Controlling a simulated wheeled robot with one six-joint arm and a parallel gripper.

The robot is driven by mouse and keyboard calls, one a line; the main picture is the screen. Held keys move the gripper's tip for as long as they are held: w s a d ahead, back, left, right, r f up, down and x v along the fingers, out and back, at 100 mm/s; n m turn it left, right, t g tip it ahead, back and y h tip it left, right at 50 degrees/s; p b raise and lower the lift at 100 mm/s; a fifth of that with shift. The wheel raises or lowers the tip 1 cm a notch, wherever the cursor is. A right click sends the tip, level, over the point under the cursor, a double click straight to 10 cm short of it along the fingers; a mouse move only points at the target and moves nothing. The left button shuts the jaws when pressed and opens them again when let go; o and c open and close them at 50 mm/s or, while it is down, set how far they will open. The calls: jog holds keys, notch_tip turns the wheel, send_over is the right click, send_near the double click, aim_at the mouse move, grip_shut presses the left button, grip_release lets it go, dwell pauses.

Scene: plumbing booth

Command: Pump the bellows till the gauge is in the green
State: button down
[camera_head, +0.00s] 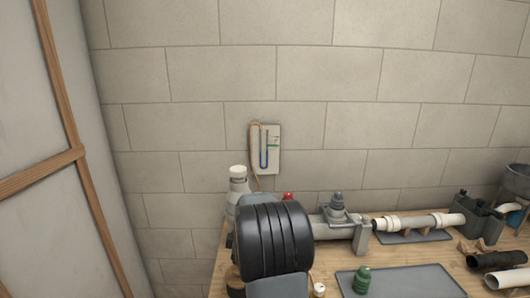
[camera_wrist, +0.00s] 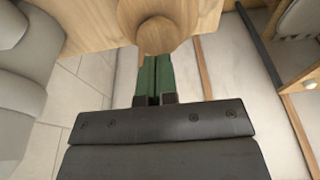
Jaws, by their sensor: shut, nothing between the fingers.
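The gauge (camera_head: 266,149) is a pale wall panel with a U-shaped tube of blue liquid and a small green mark on its right; the exact level is too small to read. A tan hose runs down from it behind the bench things. In the wrist view, a round wooden knob (camera_wrist: 159,35) sits right at the tips of my gripper (camera_wrist: 155,58). Its green fingers are shut with nothing between them; whether they touch the knob I cannot tell. The bellows body cannot be made out. A black ribbed part, probably my arm, hides part of the bench.
The wooden bench (camera_head: 222,277) holds a white-capped bottle (camera_head: 238,188), a metal valve (camera_head: 337,207), a pale pipe (camera_head: 415,222), a green fitting (camera_head: 362,279) on a grey mat (camera_head: 415,283), and black pipe pieces (camera_head: 497,260) at right. A wood-framed partition (camera_head: 45,170) stands at left.

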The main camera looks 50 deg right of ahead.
jog(key=shift+f, duration=0.15)
dwell(0.3)
jog(key=shift+f+b, duration=1.85)
jog(key=shift+f, duration=0.2)
jog(key=shift+r, duration=0.2)
jog(key=shift+r+p, duration=1.4)
jog(key=shift+r, duration=0.6)
jog(key=shift+f, duration=0.25)
